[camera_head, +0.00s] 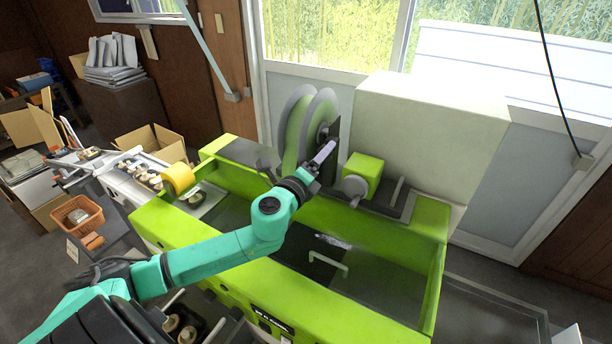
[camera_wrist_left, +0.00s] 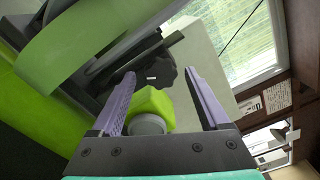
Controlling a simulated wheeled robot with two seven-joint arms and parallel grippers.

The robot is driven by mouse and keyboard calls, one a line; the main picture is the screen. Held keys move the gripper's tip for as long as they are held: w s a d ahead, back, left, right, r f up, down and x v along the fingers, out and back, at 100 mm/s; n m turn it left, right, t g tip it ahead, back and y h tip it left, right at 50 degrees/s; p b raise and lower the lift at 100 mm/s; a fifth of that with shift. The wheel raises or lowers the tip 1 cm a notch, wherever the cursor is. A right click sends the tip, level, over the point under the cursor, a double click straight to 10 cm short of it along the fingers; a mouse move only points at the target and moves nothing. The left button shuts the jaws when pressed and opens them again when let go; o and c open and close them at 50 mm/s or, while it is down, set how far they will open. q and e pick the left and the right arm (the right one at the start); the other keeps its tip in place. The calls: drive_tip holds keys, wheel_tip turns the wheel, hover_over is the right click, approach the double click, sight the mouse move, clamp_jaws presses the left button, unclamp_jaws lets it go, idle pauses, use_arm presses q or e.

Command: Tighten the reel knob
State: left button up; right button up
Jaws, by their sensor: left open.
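The film reel (camera_head: 297,125), a large grey-flanged roll of pale green film, stands at the back of the green packing machine (camera_head: 185,228). The black lobed reel knob (camera_wrist_left: 158,76) shows at the reel's side in the left wrist view. In the head view (camera_head: 323,133) it is small and partly hidden. My left gripper (camera_head: 326,152) is beside the reel, with its lilac fingers pointing toward the knob. In the left wrist view the fingers are apart and the knob appears between their tips; I cannot tell whether they touch it. My right gripper is out of view.
A lime green block (camera_head: 363,172) with a grey round end stands right of my left gripper. It also shows between the fingers' bases in the left wrist view (camera_wrist_left: 153,104). A large pale box (camera_head: 430,130) stands behind.

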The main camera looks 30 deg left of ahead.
use_arm(q)
drive_tip(key=s+b, duration=0.3)
drive_tip(key=s, duration=1)
drive_tip(key=shift+s+d, duration=0.2)
drive_tip(key=shift+d, duration=0.25)
drive_tip(key=shift+w, duration=0.1)
